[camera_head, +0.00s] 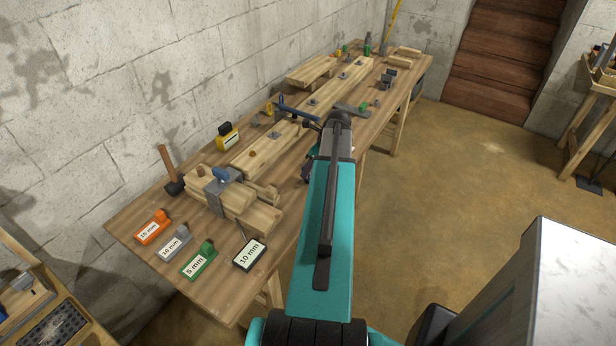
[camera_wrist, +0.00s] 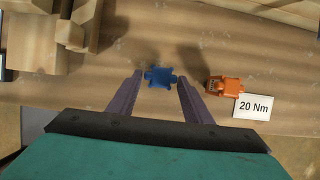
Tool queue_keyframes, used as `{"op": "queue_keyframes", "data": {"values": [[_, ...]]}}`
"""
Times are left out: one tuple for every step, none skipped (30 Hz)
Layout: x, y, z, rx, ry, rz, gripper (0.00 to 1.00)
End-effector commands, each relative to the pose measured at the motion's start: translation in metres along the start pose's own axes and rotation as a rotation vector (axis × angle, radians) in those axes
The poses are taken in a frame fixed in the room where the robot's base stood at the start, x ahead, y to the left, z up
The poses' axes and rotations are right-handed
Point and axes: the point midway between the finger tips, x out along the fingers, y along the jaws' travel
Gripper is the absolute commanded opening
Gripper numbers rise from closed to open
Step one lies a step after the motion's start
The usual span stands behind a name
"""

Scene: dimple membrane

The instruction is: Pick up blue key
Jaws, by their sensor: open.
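In the wrist view, a small blue piece with several stubby lobes, which looks like the blue key (camera_wrist: 160,77), lies on the wooden bench top (camera_wrist: 60,108). My gripper (camera_wrist: 160,80) is open, with its two dark fingers on either side of the blue piece. The piece sits between the fingertips, with a gap to each; I cannot tell how high the fingers are above the bench. In the head view, my teal arm reaches over the bench and hides the blue piece and most of the gripper.
An orange tool (camera_wrist: 222,86) with a "20 Nm" card (camera_wrist: 253,107) lies close right of the fingers. Wooden blocks (camera_wrist: 55,40) stand at upper left in the wrist view. The head view shows a hammer (camera_head: 168,168), a yellow-black box (camera_head: 228,136) and labelled gauges (camera_head: 198,262).

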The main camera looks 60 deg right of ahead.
Motion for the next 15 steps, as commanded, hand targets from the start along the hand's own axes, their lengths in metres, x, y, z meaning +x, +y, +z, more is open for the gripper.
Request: {"op": "queue_keyframes", "data": {"values": [[0.003, 0.000, 0.002, 0.000, 0.001, 0.002, 0.45], [0.006, 0.000, 0.002, 0.000, 0.001, 0.002, 0.45], [0.010, 0.000, 0.002, 0.000, 0.001, 0.002, 0.45], [0.013, 0.000, 0.002, 0.000, 0.001, 0.002, 0.45], [0.017, 0.000, 0.002, 0.001, 0.001, 0.002, 0.45], [0.020, 0.000, 0.002, 0.001, 0.001, 0.002, 0.45], [0.022, -0.001, 0.001, 0.001, 0.001, 0.001, 0.45], [0.024, -0.001, 0.001, 0.001, 0.000, 0.001, 0.45], [0.026, -0.001, 0.001, 0.002, 0.000, 0.000, 0.45], [0.028, -0.001, 0.001, 0.002, 0.000, 0.000, 0.45], [0.029, -0.001, 0.001, 0.002, 0.000, 0.000, 0.45], [0.030, -0.001, 0.000, 0.001, 0.000, 0.000, 0.45], [0.031, -0.001, 0.000, 0.001, 0.000, 0.000, 0.45], [0.031, -0.001, 0.000, 0.001, 0.000, 0.000, 0.45], [0.032, 0.000, 0.000, 0.001, 0.000, -0.001, 0.45]]}}
